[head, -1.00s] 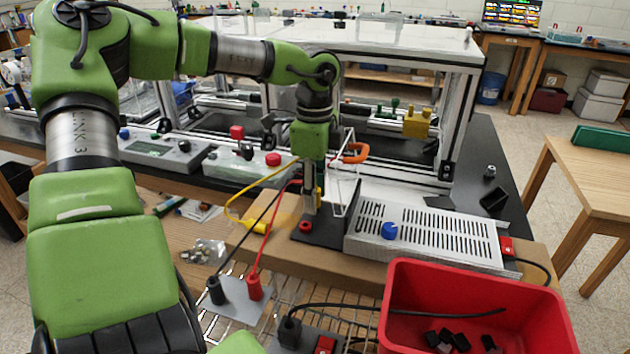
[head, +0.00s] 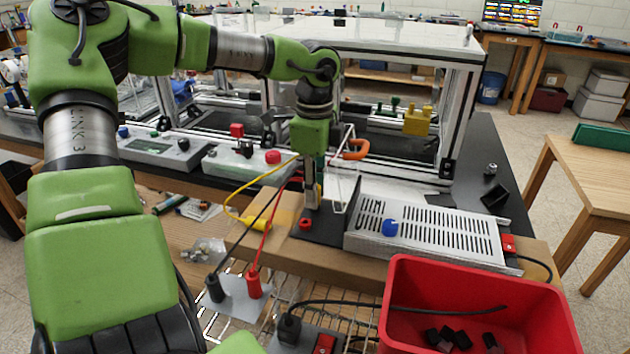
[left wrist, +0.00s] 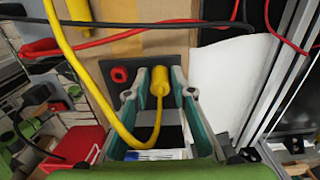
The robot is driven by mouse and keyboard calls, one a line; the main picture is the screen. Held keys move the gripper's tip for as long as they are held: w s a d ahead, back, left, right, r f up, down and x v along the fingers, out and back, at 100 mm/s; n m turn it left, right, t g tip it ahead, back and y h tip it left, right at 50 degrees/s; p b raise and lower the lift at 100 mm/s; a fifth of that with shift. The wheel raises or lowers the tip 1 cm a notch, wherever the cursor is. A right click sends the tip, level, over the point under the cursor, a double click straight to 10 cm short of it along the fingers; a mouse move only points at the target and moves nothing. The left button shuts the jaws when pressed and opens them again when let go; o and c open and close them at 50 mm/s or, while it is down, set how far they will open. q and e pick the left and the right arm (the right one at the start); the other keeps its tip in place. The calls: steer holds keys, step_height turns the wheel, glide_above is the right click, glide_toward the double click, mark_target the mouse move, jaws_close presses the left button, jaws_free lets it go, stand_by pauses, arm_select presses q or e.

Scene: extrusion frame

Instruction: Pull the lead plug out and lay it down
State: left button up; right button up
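My left gripper (head: 312,207) points down over a small dark plate (head: 320,232) with a red socket (head: 305,223). In the left wrist view, the yellow lead plug (left wrist: 160,82) stands between the left gripper's fingertips (left wrist: 160,72), which flank it closely and appear shut on it. The red socket (left wrist: 120,74) shows to its left. A yellow lead (left wrist: 92,75) loops back from the plug. In the head view, a yellow end piece (head: 258,223) lies on the brown board. The plug's lower end is hidden, so I cannot tell whether it is clear of the plate. My right gripper is out of view.
A slotted metal box (head: 430,230) with a blue knob stands right of the plate. A red bin (head: 470,275) with black pieces is at the front right. Red and black plugs stand on a grey plate (head: 240,298) at the front. Framed enclosures stand behind.

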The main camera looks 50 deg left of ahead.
arm_select(q)
jaws_close()
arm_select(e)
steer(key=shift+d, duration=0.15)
arm_select(q)
steer(key=shift+r, duration=0.2)
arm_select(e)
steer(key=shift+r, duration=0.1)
arm_select(q)
steer(key=shift+r+p, duration=0.3)
steer(key=shift+r, duration=0.1)
steer(key=shift+r+p, duration=0.55)
steer(key=shift+r, duration=0.75)
steer(key=shift+r+p, duration=0.5)
steer(key=shift+r, duration=0.6)
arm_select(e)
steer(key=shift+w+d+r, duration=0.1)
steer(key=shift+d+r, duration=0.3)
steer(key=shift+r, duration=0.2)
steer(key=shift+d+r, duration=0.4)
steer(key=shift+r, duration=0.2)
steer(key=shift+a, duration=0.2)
